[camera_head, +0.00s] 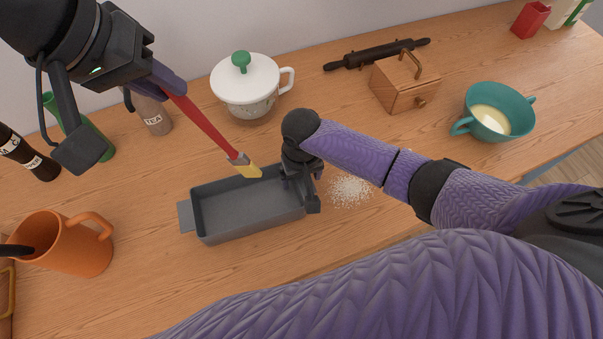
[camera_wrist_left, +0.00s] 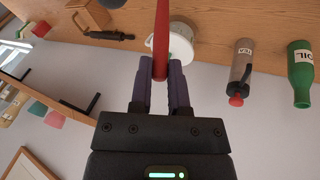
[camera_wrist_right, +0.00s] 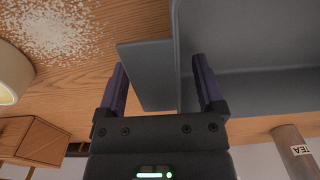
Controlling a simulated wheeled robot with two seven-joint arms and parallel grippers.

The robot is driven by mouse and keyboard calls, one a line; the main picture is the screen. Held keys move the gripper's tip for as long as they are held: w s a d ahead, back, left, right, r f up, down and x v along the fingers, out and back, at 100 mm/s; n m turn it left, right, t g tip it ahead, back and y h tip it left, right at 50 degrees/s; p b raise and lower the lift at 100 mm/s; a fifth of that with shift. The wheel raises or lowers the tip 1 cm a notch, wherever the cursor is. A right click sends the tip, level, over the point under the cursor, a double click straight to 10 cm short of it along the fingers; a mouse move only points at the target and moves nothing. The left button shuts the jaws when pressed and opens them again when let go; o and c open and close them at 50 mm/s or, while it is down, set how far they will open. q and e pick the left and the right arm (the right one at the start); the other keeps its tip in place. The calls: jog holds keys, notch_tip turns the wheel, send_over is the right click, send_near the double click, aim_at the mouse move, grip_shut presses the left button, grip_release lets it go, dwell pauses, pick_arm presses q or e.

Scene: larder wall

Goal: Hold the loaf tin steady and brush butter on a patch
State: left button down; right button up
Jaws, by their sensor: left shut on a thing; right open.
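The grey loaf tin (camera_head: 245,207) sits on the wooden counter with an end tab at its left. My left gripper (camera_head: 170,82) is shut on the red handle of the brush (camera_head: 205,125). The brush slants down, its yellow tip near the tin's back wall; I cannot tell whether they touch. The handle also runs between the fingers in the left wrist view (camera_wrist_left: 161,40). My right gripper (camera_head: 302,185) is open at the tin's right end. In the right wrist view, the tin's other end tab (camera_wrist_right: 147,75) lies between its fingers, with gaps visible. No separate butter patch is clear.
White grains (camera_head: 349,190) lie scattered right of the tin. A teal bowl (camera_head: 520,105) with pale yellow contents stands further right. A lidded white pot (camera_head: 245,95), wooden box (camera_head: 405,85) and rolling pin (camera_head: 375,54) stand behind. An orange mug (camera_head: 75,250) stands left.

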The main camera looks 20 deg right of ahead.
grip_shut()
dwell(0.6)
